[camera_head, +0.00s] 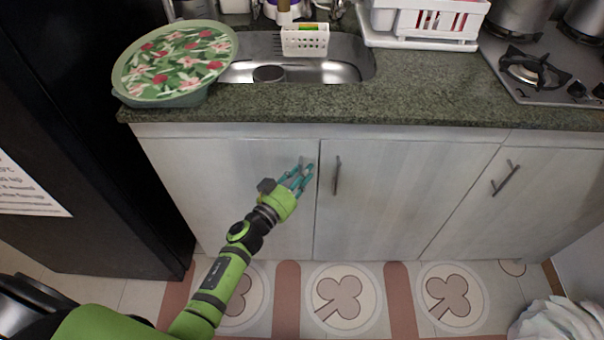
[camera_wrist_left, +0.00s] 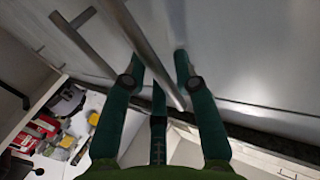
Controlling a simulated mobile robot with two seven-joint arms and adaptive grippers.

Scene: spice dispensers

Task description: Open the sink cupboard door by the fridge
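The sink cupboard door by the fridge (camera_head: 215,185) is pale, wood-grained and shut, just right of the black fridge (camera_head: 85,120). My left gripper (camera_head: 302,168) is at this door's upper right edge, over its handle, which it mostly hides in the head view. In the left wrist view, the grey bar handle (camera_wrist_left: 152,55) runs between the teal fingers of my left gripper (camera_wrist_left: 160,62). The fingers are apart on either side of the bar, and I see no firm grip on it. My right gripper is not in view.
A second cupboard door with its own handle (camera_head: 337,175) is close on the right, and another handle (camera_head: 505,178) is farther right. The granite counter (camera_head: 430,105) overhangs the doors. A flowered tray (camera_head: 175,60) rests above.

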